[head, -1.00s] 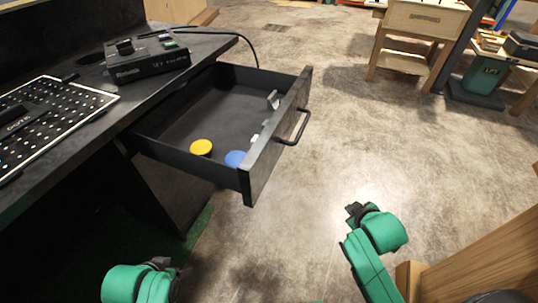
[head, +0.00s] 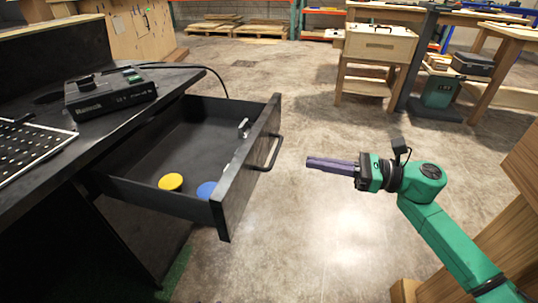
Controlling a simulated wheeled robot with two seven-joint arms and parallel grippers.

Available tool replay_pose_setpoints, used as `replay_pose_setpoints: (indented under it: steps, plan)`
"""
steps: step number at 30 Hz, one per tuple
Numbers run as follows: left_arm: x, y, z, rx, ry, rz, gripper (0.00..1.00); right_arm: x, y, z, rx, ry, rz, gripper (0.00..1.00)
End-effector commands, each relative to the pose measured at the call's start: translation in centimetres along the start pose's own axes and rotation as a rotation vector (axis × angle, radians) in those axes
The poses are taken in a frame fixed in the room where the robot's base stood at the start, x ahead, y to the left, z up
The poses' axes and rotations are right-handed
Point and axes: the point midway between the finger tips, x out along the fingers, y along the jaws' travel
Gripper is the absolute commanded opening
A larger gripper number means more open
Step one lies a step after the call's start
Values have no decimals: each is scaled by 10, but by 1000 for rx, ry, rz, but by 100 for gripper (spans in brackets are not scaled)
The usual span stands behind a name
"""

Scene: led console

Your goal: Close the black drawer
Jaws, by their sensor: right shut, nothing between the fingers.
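The black drawer (head: 243,172) is pulled well out of the black desk, its front panel and handle (head: 268,153) facing right. Inside it lie a yellow disc (head: 171,182), a blue disc (head: 206,190) and a small grey metal piece (head: 243,127) by the front panel. My right gripper (head: 309,163) is shut and empty, its fingers pointing left toward the drawer front. It is apart from the handle, a short way to its right in the picture. My left gripper is out of view.
A black box device (head: 110,92) with a cable and a perforated panel (head: 30,150) lie on the desk top (head: 75,55). A wooden post stands at the right, near my right arm.

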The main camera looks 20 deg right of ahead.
Motion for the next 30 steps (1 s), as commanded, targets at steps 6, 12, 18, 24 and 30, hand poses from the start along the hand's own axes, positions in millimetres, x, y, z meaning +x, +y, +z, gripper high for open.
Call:
replay_pose_setpoints:
  steps: [6,12,18,24,30]
  plan:
    - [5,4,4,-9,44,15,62,49,0,1,-3,-3,2,0]
    - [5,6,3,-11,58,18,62,90,0,2,-1,-5,1,0]
    - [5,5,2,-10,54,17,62,111,-1,1,3,-3,-2,0]
    - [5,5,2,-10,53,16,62,113,0,0,4,-2,-2,0]
    - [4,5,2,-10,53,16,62,114,0,1,4,-3,-1,0]
